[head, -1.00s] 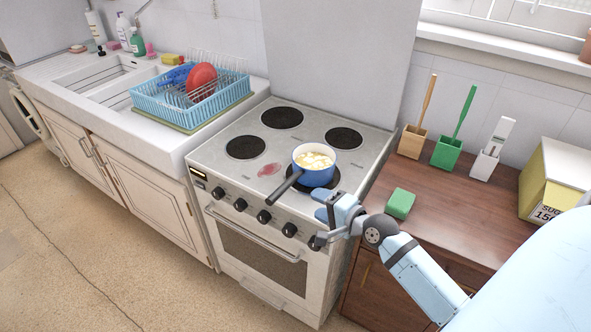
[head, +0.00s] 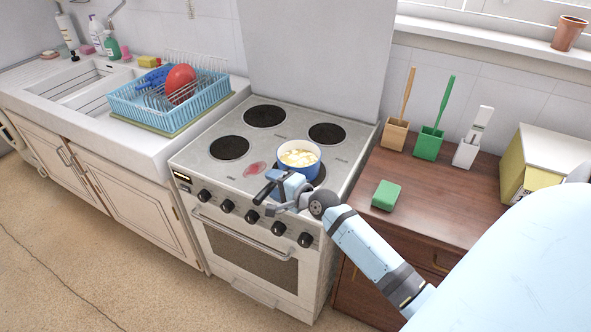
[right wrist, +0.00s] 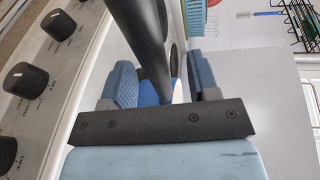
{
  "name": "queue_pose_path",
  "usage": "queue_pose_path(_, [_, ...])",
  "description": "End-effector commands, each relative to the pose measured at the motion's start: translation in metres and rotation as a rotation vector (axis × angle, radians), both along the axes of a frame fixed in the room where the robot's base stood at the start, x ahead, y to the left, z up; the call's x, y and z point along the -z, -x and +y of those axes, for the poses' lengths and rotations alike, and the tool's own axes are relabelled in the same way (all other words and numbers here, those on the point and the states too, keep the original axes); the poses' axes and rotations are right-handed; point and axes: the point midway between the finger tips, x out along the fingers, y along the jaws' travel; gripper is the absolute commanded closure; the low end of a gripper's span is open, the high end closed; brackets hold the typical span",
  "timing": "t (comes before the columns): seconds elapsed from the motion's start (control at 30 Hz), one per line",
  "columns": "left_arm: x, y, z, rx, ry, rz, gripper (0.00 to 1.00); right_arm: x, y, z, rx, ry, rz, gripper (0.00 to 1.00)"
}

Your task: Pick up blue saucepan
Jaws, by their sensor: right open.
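The blue saucepan (head: 298,160) sits upright on the front right burner of the stove, with pale chunks inside. Its dark handle (head: 264,192) points toward the front left, over the stove's front edge. My right gripper (head: 280,191) is at the handle and hides part of it in the head view. In the right wrist view the handle (right wrist: 146,45) runs between the two open fingers (right wrist: 165,82), with a gap to the right finger. A bit of the blue pan (right wrist: 149,94) shows beyond. My left gripper is not in view.
The stove (head: 222,178) has knobs along its front, close to my right gripper. A wooden counter (head: 440,205) on the right holds a green sponge (head: 386,195) and several brush holders. A blue dish rack (head: 150,112) stands left of the stove. The other burners are empty.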

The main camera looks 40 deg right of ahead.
Motion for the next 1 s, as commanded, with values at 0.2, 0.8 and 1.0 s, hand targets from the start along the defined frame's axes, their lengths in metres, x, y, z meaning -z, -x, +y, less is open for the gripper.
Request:
queue_pose_path(0.2, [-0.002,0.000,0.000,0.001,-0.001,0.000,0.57,0.006,-0.025,0.004,0.001,0.001,0.000,0.45])
queue_pose_path(0.8, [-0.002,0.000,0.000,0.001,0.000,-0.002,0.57,0.006,-0.027,0.005,0.000,0.003,-0.002,1.00])
queue_pose_path(1.0, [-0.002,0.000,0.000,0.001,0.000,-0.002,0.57,0.006,-0.027,0.005,0.001,0.002,-0.001,1.00])
